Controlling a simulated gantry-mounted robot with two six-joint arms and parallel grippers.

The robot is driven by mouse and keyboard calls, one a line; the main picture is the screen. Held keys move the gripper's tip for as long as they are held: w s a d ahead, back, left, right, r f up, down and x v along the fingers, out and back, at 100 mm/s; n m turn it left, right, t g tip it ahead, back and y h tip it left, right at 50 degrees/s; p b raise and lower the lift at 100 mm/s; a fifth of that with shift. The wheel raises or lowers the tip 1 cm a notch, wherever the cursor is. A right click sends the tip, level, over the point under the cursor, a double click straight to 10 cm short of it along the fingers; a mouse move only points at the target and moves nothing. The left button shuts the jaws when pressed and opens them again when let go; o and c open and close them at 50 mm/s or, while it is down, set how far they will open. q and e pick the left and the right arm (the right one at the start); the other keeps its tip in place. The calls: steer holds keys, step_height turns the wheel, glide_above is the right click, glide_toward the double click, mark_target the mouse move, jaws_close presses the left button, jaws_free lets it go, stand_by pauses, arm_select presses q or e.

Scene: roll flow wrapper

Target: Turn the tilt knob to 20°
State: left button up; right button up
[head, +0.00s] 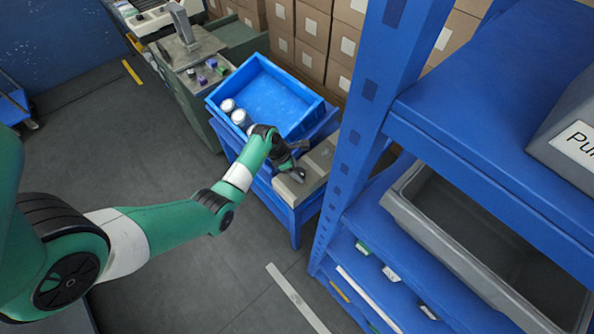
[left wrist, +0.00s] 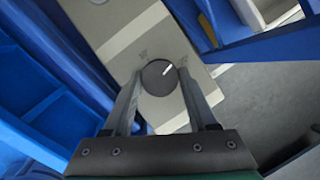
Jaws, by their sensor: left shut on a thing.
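The tilt knob (left wrist: 159,77) is a dark round dial with a white pointer line, on the face of a light grey panel (left wrist: 122,27) in the left wrist view. The pointer is directed up and to the right in that view. Small scale marks beside the knob are too small to read. My left gripper (left wrist: 160,80) is shut on the knob, with one finger on each side of it. In the head view my left gripper (head: 298,174) is at the grey panel (head: 318,170), and the knob is hidden there. My right gripper is not in view.
A blue bin (head: 265,95) with white-topped cylinders (head: 241,118) stands beside the panel. A blue shelf rack (head: 365,110) with a grey tote (head: 410,205) rises close on the right. Cartons (head: 315,30) are stacked behind. The floor at left is open.

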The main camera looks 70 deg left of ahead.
arm_select(q)
steer(key=shift+r+m+p, duration=0.2)
steer(key=shift+m+p, duration=0.2)
steer(key=shift+m+h, duration=0.4)
steer(key=shift+f+m, duration=0.2)
steer(key=shift+m, duration=0.6)
steer(key=o, duration=1.4)
steer(key=shift+c, duration=0.2)
steer(key=shift+a+r, duration=0.1)
